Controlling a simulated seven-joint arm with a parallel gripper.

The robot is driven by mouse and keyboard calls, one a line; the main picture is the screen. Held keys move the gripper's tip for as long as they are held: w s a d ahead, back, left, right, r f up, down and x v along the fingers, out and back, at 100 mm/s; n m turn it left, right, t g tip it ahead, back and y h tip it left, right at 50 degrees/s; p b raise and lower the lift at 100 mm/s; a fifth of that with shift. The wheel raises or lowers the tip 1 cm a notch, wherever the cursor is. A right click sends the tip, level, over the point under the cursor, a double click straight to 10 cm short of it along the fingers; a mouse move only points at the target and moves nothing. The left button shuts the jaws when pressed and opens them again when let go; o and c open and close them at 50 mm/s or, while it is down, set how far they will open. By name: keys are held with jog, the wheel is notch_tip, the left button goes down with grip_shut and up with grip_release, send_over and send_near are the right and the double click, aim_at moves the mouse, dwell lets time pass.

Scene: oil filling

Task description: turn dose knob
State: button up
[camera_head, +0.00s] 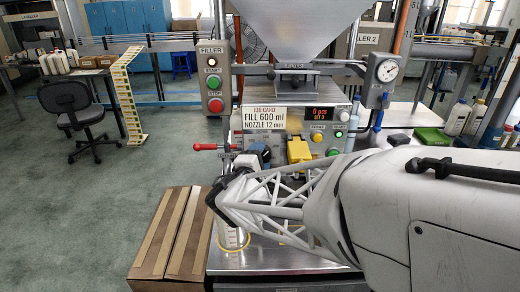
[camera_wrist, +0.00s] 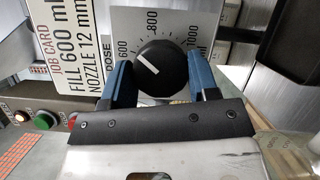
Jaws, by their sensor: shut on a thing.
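The dose knob (camera_wrist: 162,70) is round and black with a white pointer line. In the wrist view it sits on a pale scale plate (camera_wrist: 122,22) marked DOSE, with 600, 800 and 1000 around it. The pointer line slants to the upper left in the picture, towards the 600 mark. My gripper (camera_wrist: 160,82) has its two blue fingers on either side of the knob and is shut on it. In the head view my gripper is at the filler's front, left of the yellow part, and the knob is hidden behind my arm.
The job card (camera_head: 265,118) reads FILL 600 ml, NOZZLE 12 mm. A red display (camera_head: 320,113) sits beside it. A red-handled lever (camera_head: 206,146) and a yellow part (camera_head: 299,150) are close to my gripper. A clear container (camera_head: 232,236) stands below; cardboard boxes (camera_head: 172,232) are at left.

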jog(key=n+t, duration=0.1)
jog(key=n, duration=0.4)
jog(key=shift+f+t, duration=0.15)
jog(key=shift+t, duration=0.25)
jog(key=o, duration=0.9)
jog(key=shift+v, duration=3.85)
jog(key=shift+s, duration=0.1)
